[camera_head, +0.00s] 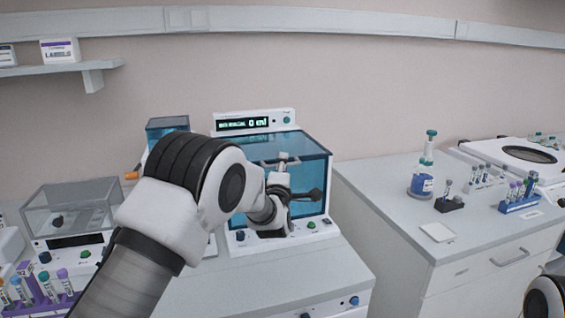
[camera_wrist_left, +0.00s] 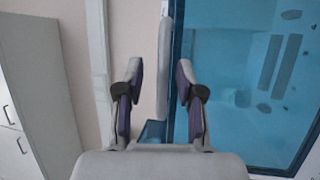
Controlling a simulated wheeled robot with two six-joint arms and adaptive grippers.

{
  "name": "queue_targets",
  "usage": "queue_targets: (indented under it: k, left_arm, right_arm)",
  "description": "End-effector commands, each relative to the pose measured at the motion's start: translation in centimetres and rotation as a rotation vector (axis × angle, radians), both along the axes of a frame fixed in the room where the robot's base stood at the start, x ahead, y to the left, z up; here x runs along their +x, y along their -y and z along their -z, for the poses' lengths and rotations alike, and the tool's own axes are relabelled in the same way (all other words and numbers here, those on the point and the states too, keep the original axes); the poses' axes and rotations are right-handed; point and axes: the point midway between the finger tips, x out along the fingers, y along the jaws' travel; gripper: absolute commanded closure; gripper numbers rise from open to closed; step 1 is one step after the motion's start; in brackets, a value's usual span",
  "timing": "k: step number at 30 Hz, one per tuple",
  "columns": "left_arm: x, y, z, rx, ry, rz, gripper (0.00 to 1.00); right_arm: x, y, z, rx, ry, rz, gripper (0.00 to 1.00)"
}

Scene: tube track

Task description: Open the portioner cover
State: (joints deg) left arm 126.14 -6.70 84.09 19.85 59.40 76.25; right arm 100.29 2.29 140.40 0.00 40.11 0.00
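The portioner (camera_head: 318,228) stands on the counter in the middle of the head view, a white machine with a lit display. Its see-through blue cover (camera_head: 312,172) is down, and my left arm hides part of it. In the left wrist view the blue cover (camera_wrist_left: 245,60) fills the right side. A pale bar, seemingly the cover's handle (camera_wrist_left: 165,60), runs between the fingers of my left gripper (camera_wrist_left: 160,88). The gripper is open, with gaps visible on both sides of the bar. In the head view the left gripper (camera_head: 288,178) is at the cover's front. My right gripper is not in view.
A clear-lidded box machine (camera_head: 70,212) and a purple tube rack (camera_head: 45,297) stand at left. A smaller blue-lidded device (camera_head: 167,127) is behind my arm. On the right counter are a bottle (camera_head: 422,184), tube racks (camera_head: 520,203) and a centrifuge-like machine (camera_head: 500,160).

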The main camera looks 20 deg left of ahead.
Motion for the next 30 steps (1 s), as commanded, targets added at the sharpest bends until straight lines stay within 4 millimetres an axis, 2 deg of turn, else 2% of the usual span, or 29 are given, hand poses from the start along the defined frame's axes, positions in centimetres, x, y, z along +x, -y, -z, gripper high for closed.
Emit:
queue_targets:
  k: [3, 8, 9, 12, 23, 30]
  left_arm:
    - [0.7, -0.1, -0.1, 0.001, -0.001, 0.000, 0.63]
    - [0.7, -0.1, 0.0, 0.001, 0.000, 0.000, 0.63]
    - [0.7, -0.1, 0.0, 0.001, 0.000, 0.000, 0.66]
    - [0.7, -0.1, 0.0, 0.001, 0.000, 0.000, 1.00]
    - [0.7, -0.1, -0.6, -0.005, -0.008, 0.000, 1.00]
    - [0.8, -0.2, -3.6, -0.046, -0.066, -0.001, 1.00]
  right_arm:
    - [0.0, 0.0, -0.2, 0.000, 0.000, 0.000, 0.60]
    - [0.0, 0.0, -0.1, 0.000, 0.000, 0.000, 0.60]
    - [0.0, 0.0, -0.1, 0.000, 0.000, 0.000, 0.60]
    - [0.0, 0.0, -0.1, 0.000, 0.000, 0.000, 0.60]
    - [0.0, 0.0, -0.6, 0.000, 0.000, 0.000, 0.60]
    - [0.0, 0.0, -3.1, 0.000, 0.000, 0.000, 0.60]
